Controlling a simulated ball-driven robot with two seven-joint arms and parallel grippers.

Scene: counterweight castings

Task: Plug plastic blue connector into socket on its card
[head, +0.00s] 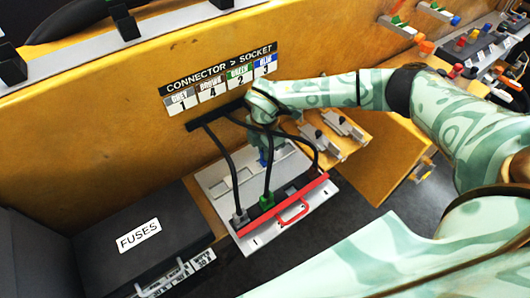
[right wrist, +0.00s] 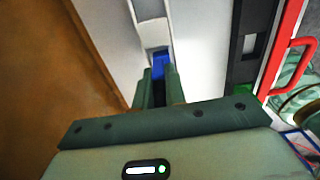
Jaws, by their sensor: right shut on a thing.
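My right gripper (head: 262,152) is shut on the blue connector (head: 264,158), over the far part of the white card (head: 217,189). In the right wrist view the blue connector (right wrist: 160,66) sits between the fingers (right wrist: 159,92), in line with a pale grey slotted part (right wrist: 153,33); I cannot tell whether they touch. A black socket strip (right wrist: 246,52) lies to the right. A grey connector (head: 240,218) and a green connector (head: 267,200) are at the strip by the card's red handle (head: 293,210). Socket 3 is not clearly seen. My left gripper is out of view.
A label (head: 222,78) pairs grey 1, brown 4, green 2, blue 3. Black cables (head: 225,150) hang from a slot in the wooden panel (head: 120,120) over the card. A black fuse box (head: 135,240) stands at left. Grey clamp-like parts (head: 335,130) sit at right.

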